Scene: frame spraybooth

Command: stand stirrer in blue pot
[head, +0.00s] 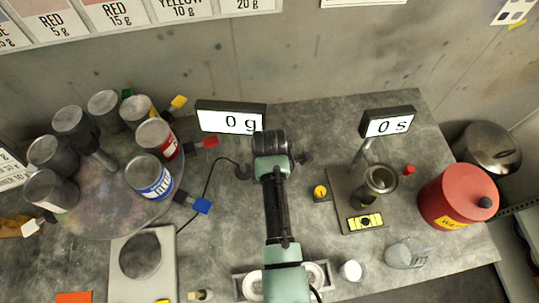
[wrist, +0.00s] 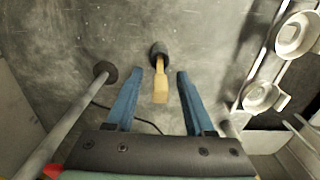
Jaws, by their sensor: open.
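A flat tan wooden stick, which looks like the stirrer (wrist: 160,88), stands out of a small dark round holder (wrist: 158,48) in the wrist view. Its tan end points toward the camera. My gripper (wrist: 159,76) is open, its two blue fingers on either side of the stick in the picture. I see no contact, and cannot tell how deep the stick lies between the fingers. In the head view a small tan piece (head: 205,295) at the bottom edge looks like the same stick. The blue-labelled pot (head: 150,177) stands on the round turntable at the left. My fingers are not visible there.
Other pots crowd the turntable (head: 92,215), including a red-labelled one (head: 156,138). A scale (head: 140,255) stands below it. A red can (head: 457,196) and a metal cup (head: 379,181) are at the right. A rack with white cups (wrist: 262,97) is right of my fingers.

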